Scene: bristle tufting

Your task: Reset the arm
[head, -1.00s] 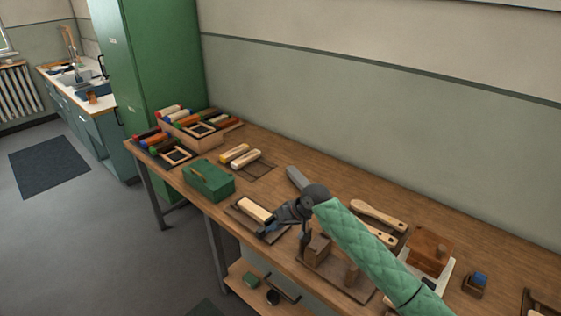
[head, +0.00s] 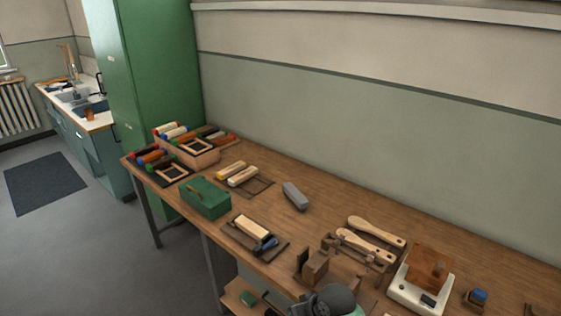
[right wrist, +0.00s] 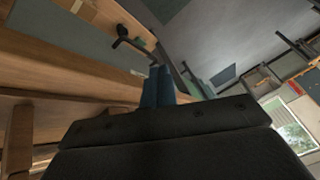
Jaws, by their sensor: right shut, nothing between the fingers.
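My right arm shows only as a dark grey wrist part at the bottom edge of the head view, in front of the bench. In the right wrist view the two blue fingertips of my right gripper (right wrist: 158,86) are together with nothing between them. The wooden bench top (head: 325,215) lies beyond it. A pale block (head: 252,227) and a small blue-handled item (head: 266,244) lie on a dark tray (head: 236,238), apart from the gripper. My left gripper is not in view.
A wooden fixture (head: 314,265) stands close to my right wrist. Wooden brush handles (head: 365,245), a white device (head: 412,295) with a brown block, a green box (head: 204,196) and a grey bar (head: 295,196) sit on the bench. The bench's back middle is mostly clear.

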